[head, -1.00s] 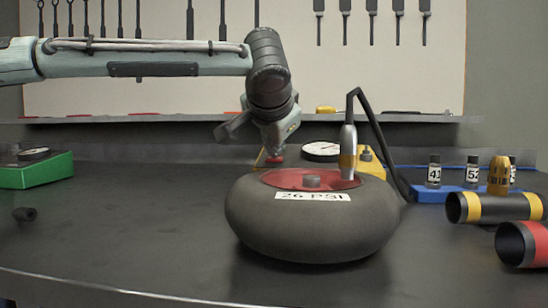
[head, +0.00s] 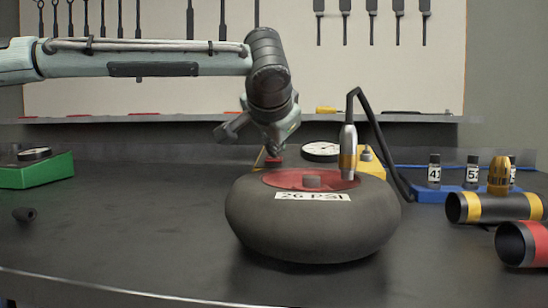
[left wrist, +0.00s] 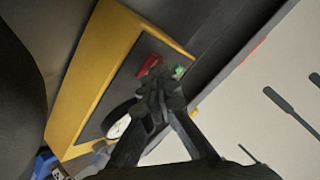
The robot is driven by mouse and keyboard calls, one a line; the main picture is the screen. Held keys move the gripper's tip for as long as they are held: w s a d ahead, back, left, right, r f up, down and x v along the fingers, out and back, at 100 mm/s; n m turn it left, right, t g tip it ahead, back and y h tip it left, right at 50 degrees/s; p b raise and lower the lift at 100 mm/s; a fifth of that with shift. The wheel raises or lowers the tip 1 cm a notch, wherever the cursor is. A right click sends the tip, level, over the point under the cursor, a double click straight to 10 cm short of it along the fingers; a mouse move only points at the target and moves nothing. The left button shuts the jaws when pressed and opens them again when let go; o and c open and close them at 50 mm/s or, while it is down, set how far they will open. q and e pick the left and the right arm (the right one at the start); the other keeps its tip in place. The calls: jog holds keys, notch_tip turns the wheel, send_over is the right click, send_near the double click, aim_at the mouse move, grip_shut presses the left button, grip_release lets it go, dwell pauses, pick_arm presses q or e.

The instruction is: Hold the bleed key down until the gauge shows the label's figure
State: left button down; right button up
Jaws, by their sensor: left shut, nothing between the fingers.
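A dark tyre (head: 312,230) on a red hub lies flat on the bench, with a white label (head: 312,196) reading 26 PSI. Behind it is a yellow box (head: 371,164), also in the left wrist view (left wrist: 75,100). Its round white gauge (head: 321,151) is too small to read; it is partly covered in the left wrist view (left wrist: 119,127). A red key (left wrist: 149,65) and a green key (left wrist: 180,71) sit side by side on the box. My left gripper (left wrist: 158,84) is shut and empty, its tips over or at the red key; I cannot tell whether they press it. My right gripper is out of view.
A silver inflator nozzle (head: 348,150) with a black hose stands at the tyre's hub. A blue tray (head: 425,196) with small labelled bottles and banded rollers (head: 495,207) are at the right. A green box (head: 38,174) is at the left. The left front bench is mostly clear.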

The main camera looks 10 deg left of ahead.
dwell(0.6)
pick_arm(q)
jog(key=shift+s+r+p, duration=0.2)
jog(key=shift+r+p, duration=0.5)
jog(key=shift+r, duration=0.1)
jog(key=r+p, duration=0.2)
jog(key=shift+s+r, duration=0.2)
jog(key=shift+r, duration=0.1)
jog(key=shift+s+d+r+p, duration=0.1)
jog(key=shift+s+r+p, duration=0.05)
jog(key=shift+r+p, duration=0.4)
jog(key=shift+s+r+p, duration=0.1)
jog(key=shift+r+p, duration=0.3)
jog(key=shift+r, duration=0.2)
dwell(0.7)
